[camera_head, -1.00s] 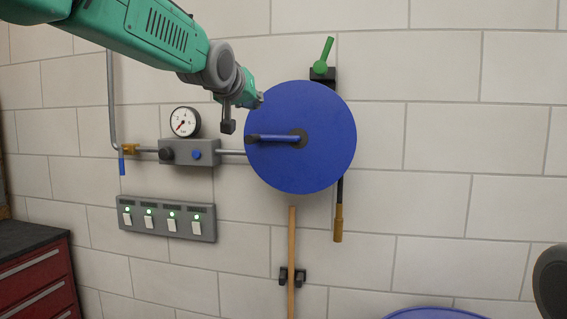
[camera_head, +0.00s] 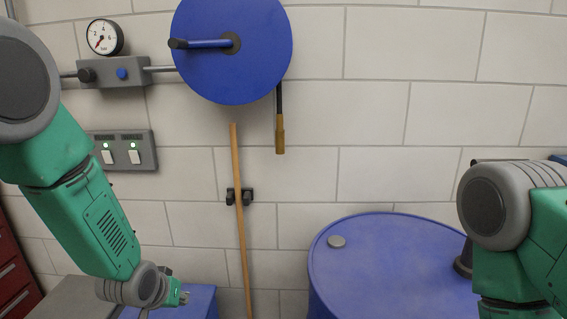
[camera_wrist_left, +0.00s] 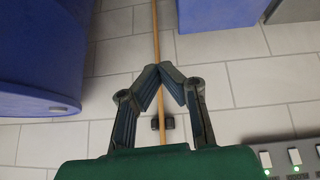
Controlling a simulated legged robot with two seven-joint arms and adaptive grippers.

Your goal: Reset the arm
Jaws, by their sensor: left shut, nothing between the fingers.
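My left arm comes down from the left edge of the head view, bent at the elbow, with its wrist low in front of the wall. The left gripper (camera_wrist_left: 161,70) shows in the left wrist view with its fingertips together and nothing between them. It appears in front of the wall and the wooden pole (camera_wrist_left: 156,35), apart from them as far as I can tell. In the head view the gripper's fingers are mostly hidden at the bottom edge. My right arm is at the right edge; its gripper is out of view.
A blue reel (camera_head: 262,65) with a handle, a gauge (camera_head: 103,37) and a switch panel (camera_head: 143,150) are on the wall. The wooden pole (camera_head: 239,215) stands in a black clip. A blue drum (camera_head: 390,255) stands lower right; a blue box (camera_head: 203,300) is near the left wrist.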

